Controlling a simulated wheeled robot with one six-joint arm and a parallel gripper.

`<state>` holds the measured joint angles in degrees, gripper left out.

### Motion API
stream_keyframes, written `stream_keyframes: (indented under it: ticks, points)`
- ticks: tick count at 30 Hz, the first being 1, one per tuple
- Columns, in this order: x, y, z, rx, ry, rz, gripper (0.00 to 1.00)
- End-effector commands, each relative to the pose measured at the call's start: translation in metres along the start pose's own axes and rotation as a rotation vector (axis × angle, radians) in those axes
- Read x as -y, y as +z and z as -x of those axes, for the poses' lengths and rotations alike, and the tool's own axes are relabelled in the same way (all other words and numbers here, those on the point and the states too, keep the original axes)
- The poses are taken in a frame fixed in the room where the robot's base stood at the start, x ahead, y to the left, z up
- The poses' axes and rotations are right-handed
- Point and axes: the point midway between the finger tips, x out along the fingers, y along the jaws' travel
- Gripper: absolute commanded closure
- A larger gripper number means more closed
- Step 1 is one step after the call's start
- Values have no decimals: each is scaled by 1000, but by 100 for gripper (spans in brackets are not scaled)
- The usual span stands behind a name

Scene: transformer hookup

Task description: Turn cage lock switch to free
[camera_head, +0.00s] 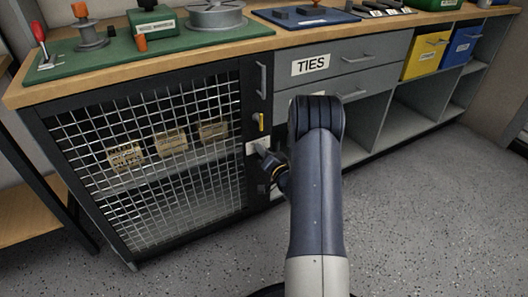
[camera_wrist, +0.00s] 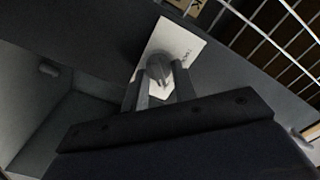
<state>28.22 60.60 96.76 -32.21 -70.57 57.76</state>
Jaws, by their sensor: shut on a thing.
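The cage lock switch (camera_wrist: 159,67) is a grey rounded knob on a white label plate (camera_wrist: 178,38) in the wrist view. My gripper (camera_wrist: 161,78) has one finger on each side of the knob and is shut on it. In the head view, my gripper (camera_head: 263,156) reaches the dark frame at the right edge of the mesh cage door (camera_head: 150,165), by the white plate (camera_head: 257,145). The knob is hidden there by my gripper. The plate's lettering is too small and tilted to read, and I cannot tell which position the knob points to.
A grey bar handle (camera_head: 262,80) and a yellow latch (camera_head: 261,122) sit above the plate. Several cardboard boxes stand behind the mesh. Grey drawers labelled TIES (camera_head: 312,64) and open cubbies lie to the right. The floor (camera_head: 430,220) in front is clear.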

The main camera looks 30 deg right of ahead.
Motion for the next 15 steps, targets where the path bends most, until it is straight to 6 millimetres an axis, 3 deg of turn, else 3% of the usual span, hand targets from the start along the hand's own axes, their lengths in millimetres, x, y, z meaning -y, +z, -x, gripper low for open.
stream_keyframes:
  ticks: [8,9,15]
  points:
    - [0,1,0,2,1,0,96]
    - [0,1,0,2,1,0,71]
    - [0,1,0,1,0,0,55]
